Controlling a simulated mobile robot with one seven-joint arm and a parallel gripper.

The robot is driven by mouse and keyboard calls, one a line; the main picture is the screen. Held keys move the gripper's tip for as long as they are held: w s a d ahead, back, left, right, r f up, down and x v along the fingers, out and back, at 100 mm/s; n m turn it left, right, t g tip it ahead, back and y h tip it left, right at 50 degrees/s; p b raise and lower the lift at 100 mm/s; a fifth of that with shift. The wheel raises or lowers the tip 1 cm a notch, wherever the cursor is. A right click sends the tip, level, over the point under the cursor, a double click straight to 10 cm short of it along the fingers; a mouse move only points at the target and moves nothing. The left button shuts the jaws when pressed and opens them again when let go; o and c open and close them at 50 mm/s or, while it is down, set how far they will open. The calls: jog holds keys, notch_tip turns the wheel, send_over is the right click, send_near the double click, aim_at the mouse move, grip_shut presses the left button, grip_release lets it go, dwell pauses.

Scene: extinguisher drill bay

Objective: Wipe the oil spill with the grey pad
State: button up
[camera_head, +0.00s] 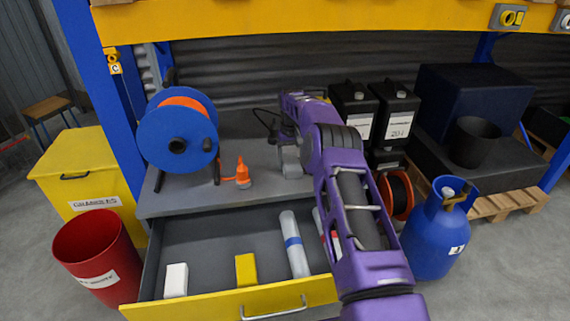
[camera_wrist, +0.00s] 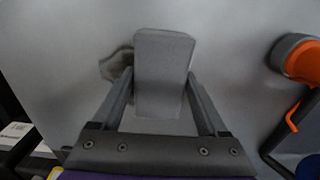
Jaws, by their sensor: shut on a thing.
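The grey pad (camera_wrist: 163,60) is a block held between the two fingers of my gripper (camera_wrist: 161,82) in the wrist view. The gripper is shut on it. The pad is over the grey bench top; I cannot tell if it touches. The dark oil spill (camera_wrist: 113,64) shows at the pad's left edge in the wrist view, and the pad may hide part of it. In the head view the pad (camera_head: 291,165) is at the end of my arm, right of the orange bottle, and the spill cannot be made out.
An orange bottle (camera_head: 242,173) and a blue hose reel (camera_head: 178,140) stand left on the bench top (camera_head: 210,197). An open drawer (camera_head: 230,300) below holds several items. Black canisters (camera_head: 392,113) stand to the right. A blue gas cylinder (camera_head: 435,235) stands on the floor.

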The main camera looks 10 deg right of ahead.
jog(key=shift+d+f, duration=0.15)
jog(key=shift+d, duration=1.9)
jog(key=shift+d+b, duration=0.3)
jog(key=shift+d, duration=1.5)
jog(key=shift+a, duration=5.25)
jog(key=shift+d, duration=5.3)
jog(key=shift+a, duration=5.35)
